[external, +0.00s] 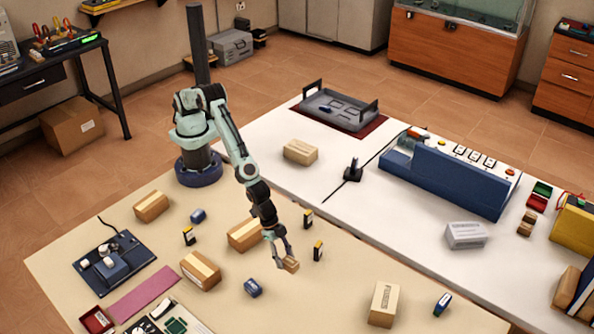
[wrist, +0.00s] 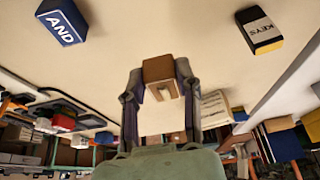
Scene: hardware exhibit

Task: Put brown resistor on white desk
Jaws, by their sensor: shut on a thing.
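The brown resistor, a small brown block (external: 291,265), is between the fingertips of my gripper (external: 281,250) over the beige table in the external view. In the wrist view the brown block (wrist: 160,70) fills the gap between the two fingers of my gripper (wrist: 160,82), which are shut on its sides. How high it is above the beige surface is hard to tell. The white desk (external: 390,222) lies behind and to the right of the beige table, with bare room along its near side.
The beige table (external: 330,292) holds a blue AND block (external: 253,288), a black-yellow KEYS block (external: 318,251), and several cardboard boxes. On the white desk are a tray (external: 340,108), a cardboard box (external: 300,152), a black joystick-like object (external: 353,171) and a long blue console (external: 445,178).

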